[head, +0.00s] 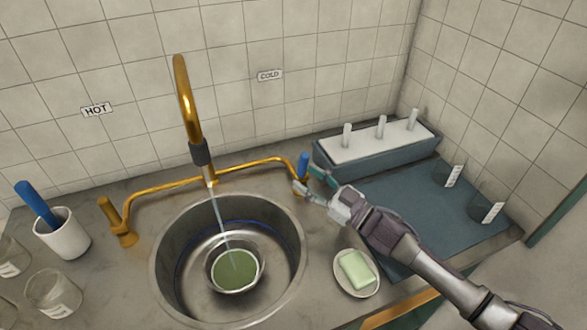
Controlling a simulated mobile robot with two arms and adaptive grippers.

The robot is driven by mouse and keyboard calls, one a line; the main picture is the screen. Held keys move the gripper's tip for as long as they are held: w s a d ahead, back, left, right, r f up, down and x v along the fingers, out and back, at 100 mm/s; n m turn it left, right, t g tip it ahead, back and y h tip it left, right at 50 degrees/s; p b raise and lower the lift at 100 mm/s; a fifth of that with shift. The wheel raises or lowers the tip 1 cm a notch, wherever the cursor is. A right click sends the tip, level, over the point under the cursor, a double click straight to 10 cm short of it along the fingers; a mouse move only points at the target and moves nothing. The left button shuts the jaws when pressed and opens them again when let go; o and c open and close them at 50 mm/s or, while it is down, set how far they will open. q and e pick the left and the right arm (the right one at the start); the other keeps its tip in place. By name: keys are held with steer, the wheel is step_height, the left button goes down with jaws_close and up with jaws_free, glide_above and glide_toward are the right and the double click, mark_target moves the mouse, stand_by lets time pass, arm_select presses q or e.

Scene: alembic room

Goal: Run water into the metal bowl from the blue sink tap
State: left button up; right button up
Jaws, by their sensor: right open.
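The metal bowl (262,275) stands in the round sink basin (166,258) with greenish liquid in it. A thin stream of water (221,228) runs from the brass spout (187,108) down into the bowl. The blue tap handle (303,164) stands upright at the right end of the brass pipe, under the COLD label (270,75). My right gripper (309,182) is open, its fingertips close to the base of the blue handle. I cannot tell whether they touch it. My left gripper is not in view.
A brass handle (112,216) is at the pipe's left end. A white cup (63,236) with a blue-handled tool and glass beakers (53,292) stand at left. A blue-grey rack (378,160) and mat (430,212) are at right.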

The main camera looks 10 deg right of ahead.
steer(key=s+a+f+m+t+h+b, duration=0.1)
steer(key=s+a+m+t+h+b, duration=0.1)
steer(key=s+a+m+t+h, duration=0.25)
steer(key=m+g+h+b, duration=0.1)
steer(key=m+g+h, duration=0.1)
steer(key=m+h, duration=0.55)
glide_toward(305, 167)
arm_select(q)
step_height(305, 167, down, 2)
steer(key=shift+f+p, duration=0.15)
steer(key=shift+p, duration=0.65)
arm_select(e)
steer(key=shift+n+t+h, duration=0.25)
steer(key=shift+n+h, duration=0.55)
steer(key=w, duration=0.7)
steer(key=w+a, duration=0.1)
steer(key=w, duration=0.3)
steer(key=shift+w+f, duration=0.2)
jaws_close()
